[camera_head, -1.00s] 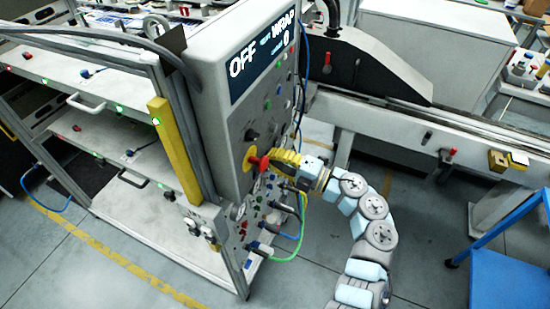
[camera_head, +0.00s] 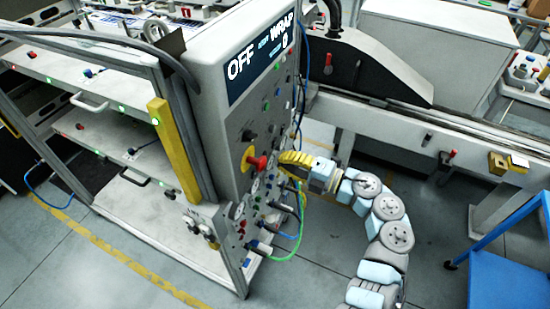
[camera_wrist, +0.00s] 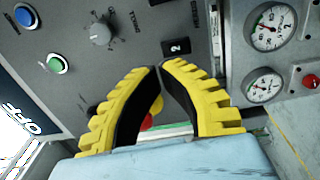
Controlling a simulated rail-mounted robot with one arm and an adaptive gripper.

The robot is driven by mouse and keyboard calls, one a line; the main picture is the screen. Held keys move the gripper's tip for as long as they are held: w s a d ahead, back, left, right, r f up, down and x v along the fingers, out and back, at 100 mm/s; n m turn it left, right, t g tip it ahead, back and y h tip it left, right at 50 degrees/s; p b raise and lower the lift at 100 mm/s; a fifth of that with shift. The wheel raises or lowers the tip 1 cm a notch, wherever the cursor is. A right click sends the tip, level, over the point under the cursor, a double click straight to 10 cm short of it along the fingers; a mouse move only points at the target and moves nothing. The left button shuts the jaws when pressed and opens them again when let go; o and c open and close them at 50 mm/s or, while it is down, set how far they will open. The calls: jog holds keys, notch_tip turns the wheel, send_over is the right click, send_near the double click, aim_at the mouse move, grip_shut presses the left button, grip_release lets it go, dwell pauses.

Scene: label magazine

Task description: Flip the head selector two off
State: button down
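The grey control panel (camera_head: 225,135) stands upright in the head view, its display (camera_head: 262,53) reading OFF, WRAP and 0. In the head view my gripper (camera_head: 284,157) is beside the panel's face, right of the red stop button; contact cannot be told.
The red stop button (camera_head: 258,163) on its yellow plate is close left of the fingers. A grey rotary knob (camera_wrist: 100,33), green button (camera_wrist: 57,64) and two gauges (camera_wrist: 270,28) surround the 2. Cables (camera_head: 289,240) hang below. A blue cart (camera_head: 510,250) stands at right.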

jog(key=r+v, duration=0.1)
jog(key=v, duration=0.8)
jog(key=shift+d+r, duration=0.2)
jog(key=shift+d, duration=0.05)
jog(key=shift+s+a, duration=0.1)
jog(key=shift+s, duration=0.05)
